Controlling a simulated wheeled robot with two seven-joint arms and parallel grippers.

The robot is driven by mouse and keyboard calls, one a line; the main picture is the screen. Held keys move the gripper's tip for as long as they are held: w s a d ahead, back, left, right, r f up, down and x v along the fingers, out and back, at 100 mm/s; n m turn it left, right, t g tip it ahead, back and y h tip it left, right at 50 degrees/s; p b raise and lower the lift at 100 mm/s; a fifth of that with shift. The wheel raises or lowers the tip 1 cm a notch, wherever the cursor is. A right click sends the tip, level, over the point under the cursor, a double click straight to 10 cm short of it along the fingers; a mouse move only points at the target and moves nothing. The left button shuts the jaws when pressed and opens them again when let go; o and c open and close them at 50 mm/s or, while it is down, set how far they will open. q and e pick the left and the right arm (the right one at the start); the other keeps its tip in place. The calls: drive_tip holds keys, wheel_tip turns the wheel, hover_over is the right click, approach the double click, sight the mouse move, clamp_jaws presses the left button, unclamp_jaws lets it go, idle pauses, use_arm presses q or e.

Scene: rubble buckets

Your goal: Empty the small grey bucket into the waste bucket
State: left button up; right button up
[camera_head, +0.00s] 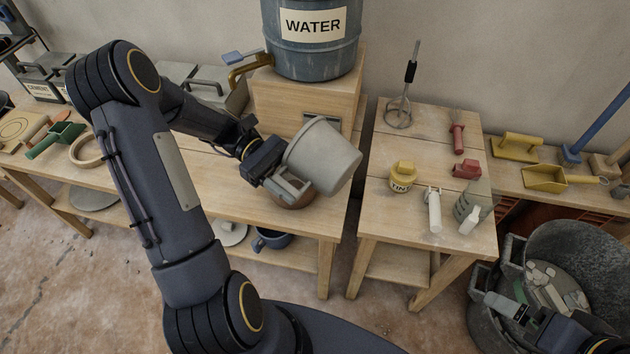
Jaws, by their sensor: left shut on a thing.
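My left gripper (288,187) is shut on the small grey bucket (325,156), above the middle workbench. The bucket is strongly tilted, and I cannot see into it, so its contents are hidden. The large dark waste bucket (602,245) stands on the floor at the lower right, apart from the grey bucket. Pale chunks of rubble (548,287) show inside its opening. My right gripper (510,302) is at the lower right, overlapping the waste bucket's near left side in view. Whether it touches the waste bucket or is open is unclear.
A brown round bowl (293,200) sits below the grey bucket. A water barrel (312,45) stands on a wooden box behind. The right bench holds a yellow tin (402,177), a whisk (398,112) and bottles (434,212). A gap separates the two benches.

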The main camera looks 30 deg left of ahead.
sight(303, 189)
use_arm(q)
drive_tip(key=y, duration=0.1)
drive_tip(key=d+r+y, duration=0.1)
drive_tip(key=y, duration=0.1)
drive_tip(key=d+r+t+y, duration=0.1)
drive_tip(key=y, duration=0.1)
drive_tip(key=shift+s, duration=0.25)
drive_tip(key=y, duration=0.2)
drive_tip(key=t+y+b, duration=0.1)
drive_tip(key=y, duration=0.1)
drive_tip(key=shift+d+f, duration=0.2)
drive_tip(key=shift+d, duration=0.05)
drive_tip(key=shift+y, duration=0.9)
drive_tip(key=shift+w+a+f+t+y, duration=0.15)
drive_tip(key=shift+a+f+y, duration=0.1)
drive_tip(key=shift+f+y, duration=0.25)
drive_tip(key=shift+s+a+f+t+y, duration=0.1)
drive_tip(key=shift+a+f+t+y, duration=0.15)
drive_tip(key=shift+y, duration=0.45)
drive_tip(key=shift+w+a+f+y+b, duration=0.1)
drive_tip(key=shift+a+f+y+b, duration=0.15)
drive_tip(key=shift+y+b, duration=0.35)
drive_tip(key=shift+w+a+f+y+b, duration=0.1)
drive_tip(key=shift+f+y+b, duration=0.15)
drive_tip(key=shift+y+b, duration=0.3)
drive_tip(key=shift+s, duration=0.1)
